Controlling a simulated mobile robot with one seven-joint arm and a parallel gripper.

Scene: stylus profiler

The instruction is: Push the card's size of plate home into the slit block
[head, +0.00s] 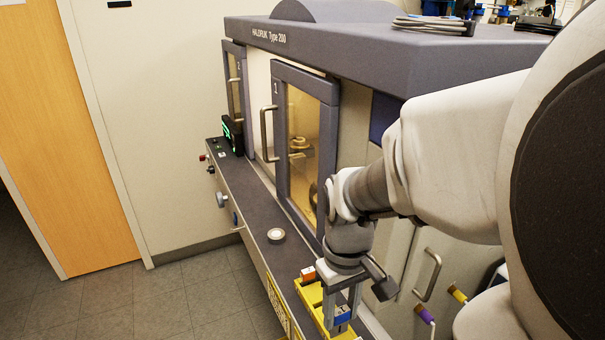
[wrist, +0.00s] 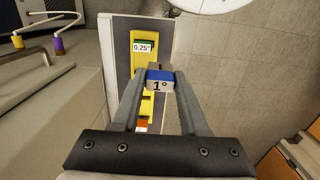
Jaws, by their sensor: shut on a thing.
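My gripper (wrist: 161,74) is shut on a small blue-topped plate (wrist: 159,84) whose white face reads 1°. In the head view my gripper (head: 341,300) points down at the ledge, with the blue plate (head: 342,318) between its fingers. The plate is over a yellow rack (head: 309,294); I cannot tell whether it still touches it. In the wrist view the yellow rack (wrist: 147,105) also holds a green-topped plate (wrist: 143,46) marked 0.25°. An orange-topped plate (head: 307,274) is at its other end. I cannot make out the slit block or the card.
The grey instrument stands along the ledge (head: 253,203), with a framed door (head: 305,95) marked 1 and its handle close by. Purple (head: 424,314) and yellow-ended handles are at the right.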

